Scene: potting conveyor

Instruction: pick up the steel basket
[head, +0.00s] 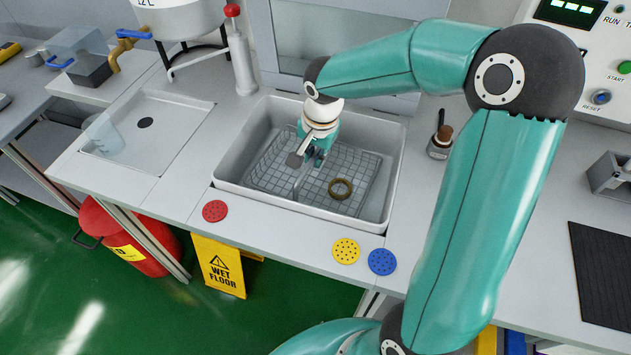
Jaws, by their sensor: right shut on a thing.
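The steel basket (265,180) is a wire mesh basket in the grey basin in the middle of the bench. A brown ring (340,189) lies in its right part. My right gripper (314,158) reaches down into the basin from above and is shut on the steel basket near its middle. The gripper and wrist hide the exact spot of the grip and part of the basket's far side. I cannot tell whether the basket is clear of the basin floor. My left gripper is not in view.
The basin's walls (388,190) surround the basket closely. Red (215,211), yellow (346,251) and blue (382,262) discs lie along the front edge. A shallow sink (172,112) is at left.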

